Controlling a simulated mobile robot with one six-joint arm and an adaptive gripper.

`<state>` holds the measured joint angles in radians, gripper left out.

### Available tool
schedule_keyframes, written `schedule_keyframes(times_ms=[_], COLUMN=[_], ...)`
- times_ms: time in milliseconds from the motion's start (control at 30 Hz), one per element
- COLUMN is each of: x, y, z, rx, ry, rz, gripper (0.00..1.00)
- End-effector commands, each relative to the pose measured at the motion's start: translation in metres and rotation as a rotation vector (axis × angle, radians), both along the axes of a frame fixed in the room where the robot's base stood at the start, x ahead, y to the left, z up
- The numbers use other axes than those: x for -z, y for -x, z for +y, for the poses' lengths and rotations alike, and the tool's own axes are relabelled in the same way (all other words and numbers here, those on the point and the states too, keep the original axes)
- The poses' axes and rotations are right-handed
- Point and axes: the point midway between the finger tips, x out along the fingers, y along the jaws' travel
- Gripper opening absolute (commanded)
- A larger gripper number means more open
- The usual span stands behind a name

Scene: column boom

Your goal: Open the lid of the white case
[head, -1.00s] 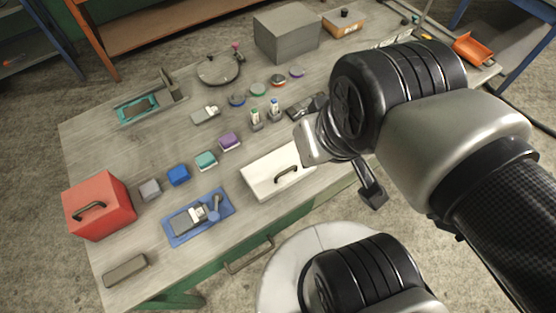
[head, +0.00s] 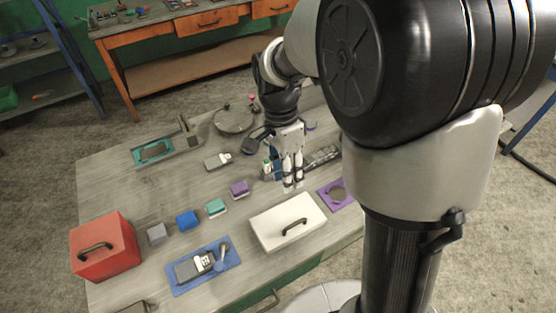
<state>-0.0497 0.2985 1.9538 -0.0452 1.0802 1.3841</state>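I cannot tell whether the fingertips touch the bench or the case.
A red case (head: 118,255) stands at the left front. A blue mat (head: 228,258) with tools lies left of the white case, and a purple mat (head: 350,198) lies right of it. Small coloured blocks, including a purple one (head: 239,188), stand behind. My arm hides the right side.

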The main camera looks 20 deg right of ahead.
Motion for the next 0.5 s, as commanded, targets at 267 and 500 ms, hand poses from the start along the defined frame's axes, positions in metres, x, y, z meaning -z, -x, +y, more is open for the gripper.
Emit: schedule_keyframes(times_ms=[267,500], x=[0.04,0.093], y=[0.008,0.018], z=[-0.002,-0.005], rx=[0.006,0.005], ry=[0.002,0.002], rz=[0.007,0.006], gripper=[0.29,0.29])
